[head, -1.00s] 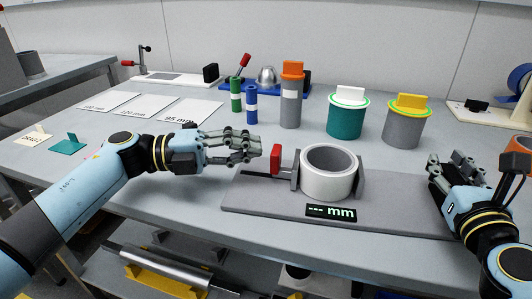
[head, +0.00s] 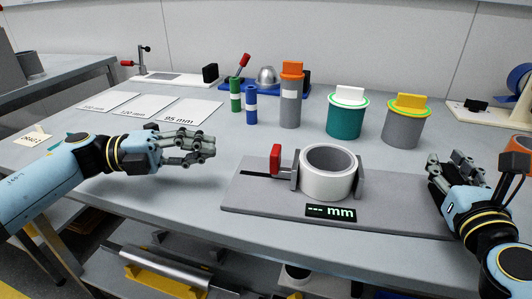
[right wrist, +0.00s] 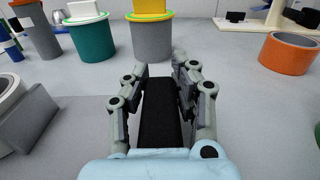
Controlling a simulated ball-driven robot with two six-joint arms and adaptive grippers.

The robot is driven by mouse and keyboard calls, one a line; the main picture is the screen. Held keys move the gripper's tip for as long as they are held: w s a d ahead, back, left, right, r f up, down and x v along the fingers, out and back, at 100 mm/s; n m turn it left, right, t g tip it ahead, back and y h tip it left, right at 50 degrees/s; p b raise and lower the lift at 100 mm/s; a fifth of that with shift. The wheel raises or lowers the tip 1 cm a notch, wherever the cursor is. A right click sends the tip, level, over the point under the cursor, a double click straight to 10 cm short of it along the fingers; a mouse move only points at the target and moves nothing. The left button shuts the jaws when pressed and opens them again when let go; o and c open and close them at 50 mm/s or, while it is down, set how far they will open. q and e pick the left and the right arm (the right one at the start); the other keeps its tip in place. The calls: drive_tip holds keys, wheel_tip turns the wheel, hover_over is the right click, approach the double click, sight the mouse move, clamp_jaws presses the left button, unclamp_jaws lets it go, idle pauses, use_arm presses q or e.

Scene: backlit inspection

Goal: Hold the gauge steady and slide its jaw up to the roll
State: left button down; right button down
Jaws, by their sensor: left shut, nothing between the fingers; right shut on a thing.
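The gauge is a grey base plate (head: 405,210) with a small display (head: 331,212) reading "--- mm". A white roll (head: 318,186) with a grey inside stands upright on it. The sliding jaw (head: 293,177) with its red handle (head: 275,160) is at the roll's left side and looks close against it; I cannot tell if they touch. A fixed grey jaw is at the roll's right. My left gripper (head: 208,146) is shut and empty, left of the red handle. My right gripper (head: 455,170) is at the plate's right end, shut on a black block (right wrist: 158,115).
Behind stand an orange-topped grey cylinder (head: 290,105), a teal tub (head: 346,119) and a grey tub with a yellow block (head: 402,127). Green (head: 236,98) and blue (head: 251,108) cylinders stand left of them. Labelled white cards (head: 185,112) lie at back left. An orange ring (right wrist: 290,54) is at right.

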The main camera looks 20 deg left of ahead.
use_arm(q)
drive_tip(key=v, duration=0.6)
drive_tip(key=shift+s+a, duration=0.1)
drive_tip(key=shift+a, duration=0.05)
use_arm(e)
drive_tip(key=shift+s+f, duration=0.1)
drive_tip(key=shift+f, duration=0.2)
use_arm(q)
drive_tip(key=x, duration=1)
drive_tip(key=s+x, duration=0.1)
drive_tip(key=x, duration=0.4)
drive_tip(key=shift+w+d, duration=0.1)
drive_tip(key=shift+d, duration=0.3)
drive_tip(key=shift+d, duration=0.25)
idle(0.6)
drive_tip(key=shift+a, duration=2)
drive_tip(key=shift+a, duration=0.1)
